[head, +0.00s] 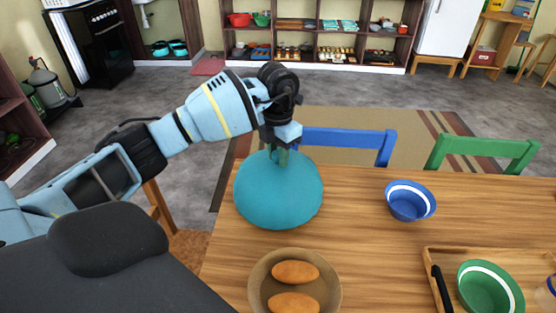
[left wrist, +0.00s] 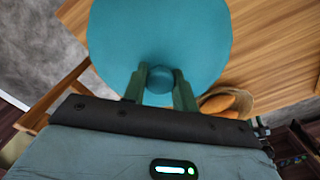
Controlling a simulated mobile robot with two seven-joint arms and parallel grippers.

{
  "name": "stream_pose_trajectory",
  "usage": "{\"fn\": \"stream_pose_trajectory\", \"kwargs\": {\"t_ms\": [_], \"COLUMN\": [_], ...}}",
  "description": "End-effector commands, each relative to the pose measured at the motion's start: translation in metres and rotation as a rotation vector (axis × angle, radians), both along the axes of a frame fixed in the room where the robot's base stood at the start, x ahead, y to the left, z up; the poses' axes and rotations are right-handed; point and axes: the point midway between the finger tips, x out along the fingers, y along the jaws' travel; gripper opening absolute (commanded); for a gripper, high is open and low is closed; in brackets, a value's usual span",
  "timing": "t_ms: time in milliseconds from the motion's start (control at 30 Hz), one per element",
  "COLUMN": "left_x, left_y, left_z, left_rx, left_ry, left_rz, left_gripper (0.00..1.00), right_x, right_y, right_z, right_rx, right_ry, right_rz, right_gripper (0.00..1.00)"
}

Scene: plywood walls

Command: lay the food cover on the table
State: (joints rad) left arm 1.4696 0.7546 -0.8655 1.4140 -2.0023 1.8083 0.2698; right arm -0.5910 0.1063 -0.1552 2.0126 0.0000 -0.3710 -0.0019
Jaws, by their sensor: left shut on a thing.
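The food cover (head: 278,198) is a teal dome with a small knob on top. In the head view it is at the far left part of the wooden table (head: 350,230), dome up; I cannot tell whether its rim touches the wood. My left gripper (head: 283,152) comes down from above and is shut on the knob. In the left wrist view the cover (left wrist: 160,40) fills the top middle, and the fingers of my left gripper (left wrist: 160,85) are on either side of its knob. My right gripper is not in view.
A brown bowl (head: 260,290) with two bread rolls (head: 295,271) stands just in front of the cover. A blue bowl (head: 410,200) is to the right. A wooden tray (head: 450,260) holds a green bowl (head: 489,289). Blue (head: 345,140) and green (head: 485,148) chairs stand behind the table.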

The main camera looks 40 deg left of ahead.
Motion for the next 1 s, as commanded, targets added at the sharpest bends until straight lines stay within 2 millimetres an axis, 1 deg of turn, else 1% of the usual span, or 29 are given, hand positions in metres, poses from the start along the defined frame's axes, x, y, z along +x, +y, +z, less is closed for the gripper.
{"fn": "stream_pose_trajectory", "kwargs": {"t_ms": [33, 100, 167, 533, 567, 700, 733, 1000], "left_x": [-0.001, 0.000, 0.000, 0.000, 0.000, 0.000, 0.000, 0.000], "left_y": [0.000, 0.000, 0.000, 0.000, 0.000, 0.000, 0.000, 0.000], "left_z": [-0.008, -0.017, -0.022, -0.025, -0.026, -0.025, -0.025, -0.023], "left_rx": [0.000, -0.001, -0.001, -0.001, 0.000, 0.000, 0.000, 0.000], "left_ry": [0.004, 0.002, 0.002, 0.000, 0.001, 0.001, 0.001, 0.001], "left_rz": [0.000, 0.000, 0.000, 0.000, 0.000, 0.000, 0.000, 0.000], "left_gripper": [0.00, 0.00, 0.00, 0.00, 0.29, 0.47, 0.50, 0.50], "right_x": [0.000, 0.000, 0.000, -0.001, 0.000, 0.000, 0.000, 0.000], "right_y": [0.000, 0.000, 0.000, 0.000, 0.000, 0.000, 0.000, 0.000], "right_z": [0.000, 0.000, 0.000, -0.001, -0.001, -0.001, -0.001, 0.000], "right_rx": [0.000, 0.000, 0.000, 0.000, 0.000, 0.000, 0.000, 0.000], "right_ry": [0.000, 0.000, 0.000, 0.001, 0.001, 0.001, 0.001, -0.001], "right_rz": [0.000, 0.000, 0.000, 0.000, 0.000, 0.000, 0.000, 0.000], "right_gripper": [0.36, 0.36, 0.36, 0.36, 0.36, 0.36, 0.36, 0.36]}}
